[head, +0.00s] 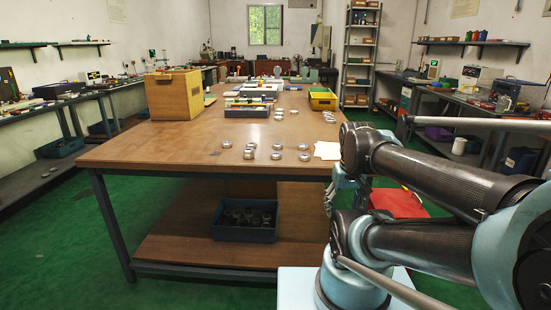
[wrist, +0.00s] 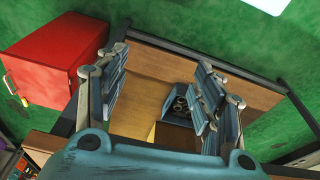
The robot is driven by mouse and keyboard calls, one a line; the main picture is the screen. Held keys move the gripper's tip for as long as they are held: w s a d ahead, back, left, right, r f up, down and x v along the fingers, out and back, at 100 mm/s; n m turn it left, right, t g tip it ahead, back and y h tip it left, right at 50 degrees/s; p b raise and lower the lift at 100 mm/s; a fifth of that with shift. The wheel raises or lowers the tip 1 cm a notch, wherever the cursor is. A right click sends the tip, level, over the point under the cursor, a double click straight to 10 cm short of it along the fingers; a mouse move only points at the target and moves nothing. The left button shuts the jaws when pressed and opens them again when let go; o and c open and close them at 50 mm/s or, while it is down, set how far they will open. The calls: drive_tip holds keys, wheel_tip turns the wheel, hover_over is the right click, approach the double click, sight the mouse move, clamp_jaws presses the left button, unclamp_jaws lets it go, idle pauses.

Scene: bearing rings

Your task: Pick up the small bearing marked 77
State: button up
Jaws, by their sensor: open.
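Several small silver bearings (head: 249,154) stand in a loose group near the front edge of the wooden table (head: 190,145) in the head view. More lie farther back on the right side of the table. They are too small for any number to be read, so I cannot tell which one is marked 77. My gripper (wrist: 165,95) is open and empty in the wrist view, its two fingers well apart. It points down past the table toward the lower shelf and green floor. In the head view my gripper is low beside the table's right front corner, partly hidden by my arm.
A dark blue bin (head: 245,220) of dark rings sits on the lower shelf. White paper (head: 327,151) lies near the table's right edge. A wooden box (head: 173,95), grey trays and a yellow bin (head: 322,99) stand farther back. A red cabinet (wrist: 52,60) is beside the table.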

drive_tip(key=w+a+r+n, duration=0.3)
drive_tip(key=w+r, duration=0.5)
drive_tip(key=r, duration=0.1)
wheel_tip(320, 180, up, 13)
drive_tip(key=n+g, duration=0.2)
drive_tip(key=n, duration=0.7)
hover_over(276, 154)
wheel_tip(276, 154, down, 12)
drive_tip(key=shift+s+r, duration=0.1)
drive_tip(key=shift+r, duration=0.05)
drive_tip(key=shift+w+f, duration=0.15)
drive_tip(key=shift+f, duration=1.2)
drive_tip(key=shift+w+f, duration=0.15)
drive_tip(key=shift+f, duration=1.15)
drive_tip(key=c, duration=1.2)
